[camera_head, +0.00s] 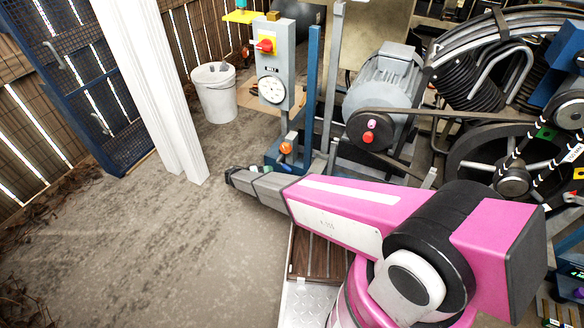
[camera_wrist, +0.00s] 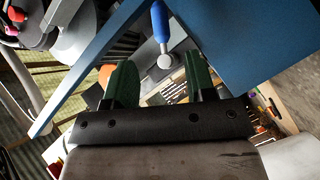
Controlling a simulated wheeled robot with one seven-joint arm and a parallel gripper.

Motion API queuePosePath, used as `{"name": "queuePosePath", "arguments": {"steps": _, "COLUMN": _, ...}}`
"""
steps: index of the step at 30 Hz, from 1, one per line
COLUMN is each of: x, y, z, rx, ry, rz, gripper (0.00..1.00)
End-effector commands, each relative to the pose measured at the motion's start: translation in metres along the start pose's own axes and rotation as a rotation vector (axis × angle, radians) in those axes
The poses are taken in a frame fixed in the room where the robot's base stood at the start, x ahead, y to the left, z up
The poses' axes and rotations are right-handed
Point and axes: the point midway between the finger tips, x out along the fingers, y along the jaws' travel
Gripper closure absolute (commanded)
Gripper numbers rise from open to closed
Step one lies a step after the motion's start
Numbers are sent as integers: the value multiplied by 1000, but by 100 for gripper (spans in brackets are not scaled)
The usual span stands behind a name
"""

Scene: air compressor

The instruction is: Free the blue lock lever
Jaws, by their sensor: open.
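A blue lever (camera_wrist: 160,24) shows in the wrist view at the top centre, with a round grey end (camera_wrist: 165,61) below it. It lines up with the gap between my fingers in the picture; I cannot tell how far beyond them it is. My gripper (camera_wrist: 159,78) is open, with a green finger on each side and nothing held between them. In the head view the end of my arm (camera_head: 236,176) is left of and in front of the blue stand base (camera_head: 276,160). I cannot make out the blue lever in the head view.
A grey control box (camera_head: 274,70) with a red and yellow switch and a dial stands behind my arm's end. An orange knob (camera_head: 286,148) is below it. A large blue panel (camera_wrist: 255,50) fills the wrist view's right. Open floor (camera_head: 130,250) lies left.

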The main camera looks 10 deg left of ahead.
Motion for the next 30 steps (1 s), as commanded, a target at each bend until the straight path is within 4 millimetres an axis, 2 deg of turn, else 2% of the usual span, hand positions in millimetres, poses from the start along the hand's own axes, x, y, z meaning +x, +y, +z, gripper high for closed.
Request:
{"name": "queuePosePath", "arguments": {"steps": 5, "x": 11, "y": -1, "z": 0, "rx": 4, "ry": 6, "rz": 3, "gripper": 49}}
{"name": "queuePosePath", "arguments": {"steps": 15, "x": 69, "y": -1, "z": 0, "rx": 3, "ry": 3, "rz": 3, "gripper": 49}}
{"name": "queuePosePath", "arguments": {"steps": 21, "x": 95, "y": -1, "z": 0, "rx": 2, "ry": 3, "rz": 2, "gripper": 49}}
{"name": "queuePosePath", "arguments": {"steps": 30, "x": 106, "y": -1, "z": 0, "rx": 2, "ry": 5, "rz": 1, "gripper": 49}}
